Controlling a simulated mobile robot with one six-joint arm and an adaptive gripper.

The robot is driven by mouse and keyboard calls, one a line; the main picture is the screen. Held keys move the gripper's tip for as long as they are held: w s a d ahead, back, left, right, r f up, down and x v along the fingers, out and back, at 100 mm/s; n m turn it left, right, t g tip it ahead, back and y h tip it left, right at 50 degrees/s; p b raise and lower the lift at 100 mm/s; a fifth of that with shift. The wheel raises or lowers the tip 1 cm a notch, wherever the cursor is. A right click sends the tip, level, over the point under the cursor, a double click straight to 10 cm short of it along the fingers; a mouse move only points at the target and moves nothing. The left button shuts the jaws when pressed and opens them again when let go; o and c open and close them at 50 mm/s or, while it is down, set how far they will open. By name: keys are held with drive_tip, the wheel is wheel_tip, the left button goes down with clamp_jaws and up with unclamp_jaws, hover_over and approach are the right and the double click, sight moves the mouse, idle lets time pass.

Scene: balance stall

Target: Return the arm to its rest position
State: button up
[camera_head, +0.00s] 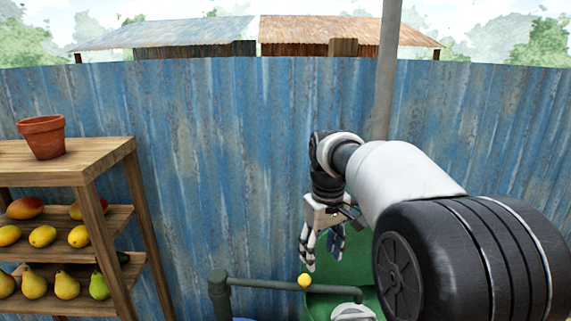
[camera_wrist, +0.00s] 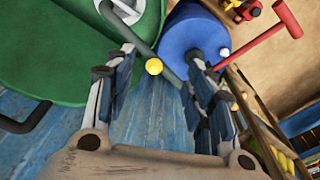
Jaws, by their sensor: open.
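My gripper (camera_head: 322,262) hangs from my arm right of centre in the head view, fingers pointing down. Its fingers are spread with nothing between them. In the wrist view the two fingers of my gripper (camera_wrist: 163,58) reach up from the bottom, apart. A small yellow ball (camera_head: 305,280) shows just below the fingertips, at a dark green pipe (camera_head: 265,284). In the wrist view the yellow ball (camera_wrist: 154,66) appears between the fingertips, but the gap in depth is hard to tell.
A wooden shelf (camera_head: 60,176) with fruit and a terracotta pot (camera_head: 42,137) stands at left. A blue corrugated fence (camera_head: 230,150) and grey pole (camera_head: 386,70) stand behind. The wrist view shows a green surface (camera_wrist: 60,50), blue drum (camera_wrist: 190,45) and red bar (camera_wrist: 255,45).

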drive_tip(key=s+d+f+m+t+b, duration=0.1)
drive_tip(key=s+d+f+m+b, duration=0.1)
drive_tip(key=s+f+b, duration=0.5)
drive_tip(key=s+d+f+m+t+b, duration=0.15)
drive_tip(key=s+b, duration=0.25)
drive_tip(key=s, duration=0.8)
drive_tip(key=s+d+f+m+t+b, duration=0.1)
drive_tip(key=s+d+f+m+b, duration=0.1)
drive_tip(key=s+f+b, duration=0.5)
drive_tip(key=s+f, duration=0.6)
drive_tip(key=shift+f+b, duration=0.3)
